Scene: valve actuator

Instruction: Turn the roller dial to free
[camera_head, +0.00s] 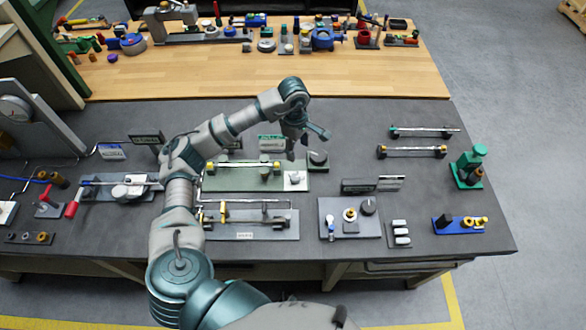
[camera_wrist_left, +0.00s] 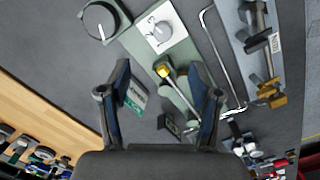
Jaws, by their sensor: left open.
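A green panel (camera_head: 225,182) lies mid-bench, with a rod and yellow fittings. At its right end is a white square plate with a round grey knob (camera_head: 295,178), seen larger in the left wrist view (camera_wrist_left: 158,28). Just beyond sits a dark round dial (camera_head: 318,158) with a pale pointer line, also at the upper left of the left wrist view (camera_wrist_left: 100,20). I cannot tell which is the roller dial; the labels are too small to read. My left gripper (camera_head: 307,142) is open and empty above the bench, near both dials and touching neither. My right gripper is out of view.
A green sign (camera_head: 271,142) stands behind the panel. A grey panel (camera_head: 340,230) with a dark knob (camera_head: 369,205) and dark signs (camera_head: 358,186) lie to the right. Rods on stands (camera_head: 424,132) are farther right. A wooden table (camera_head: 210,72) with several parts stands behind.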

